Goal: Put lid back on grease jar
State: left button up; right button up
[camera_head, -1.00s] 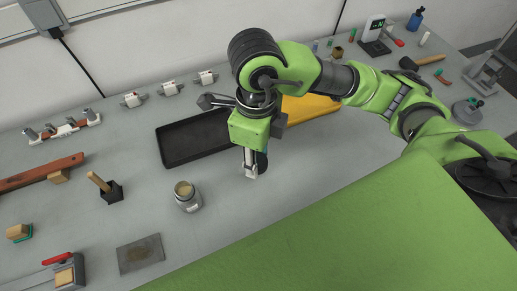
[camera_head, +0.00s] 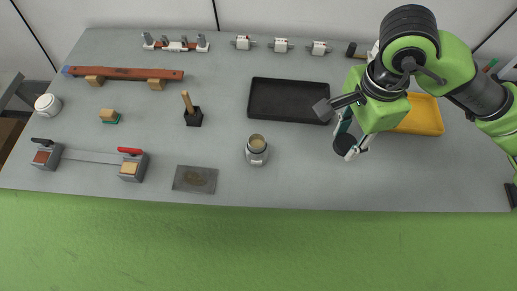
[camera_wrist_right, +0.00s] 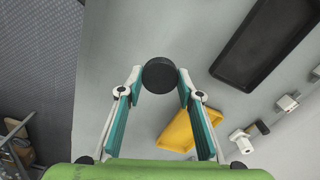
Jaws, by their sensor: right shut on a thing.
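The grease jar (camera_head: 257,157) stands upright and open on the grey table in the head view, with tan grease showing in its mouth. The round black lid (camera_wrist_right: 160,75) is between the fingertips of my right gripper (camera_wrist_right: 159,82) in the right wrist view. In the head view the lid (camera_head: 340,143) is partly hidden by the fingers. My right gripper is shut on the lid and holds it to the right of the jar, apart from it. The gap between lid and table is hard to judge. The jar is not in the wrist view. My left gripper is not in view.
A black tray (camera_head: 290,119) lies behind and right of the jar, and a yellow tray (camera_head: 425,115) lies behind my right gripper. A grey plate (camera_head: 195,179) and a black block with a wooden handle (camera_head: 193,117) are left of the jar. Table between jar and lid is clear.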

aim_at(257, 150)
jog(key=k+l+u, duration=0.35)
jog(key=l, duration=0.15)
jog(key=k+l+u, duration=0.2)
jog(key=l+u, duration=0.2)
jog(key=k+l+u, duration=0.35)
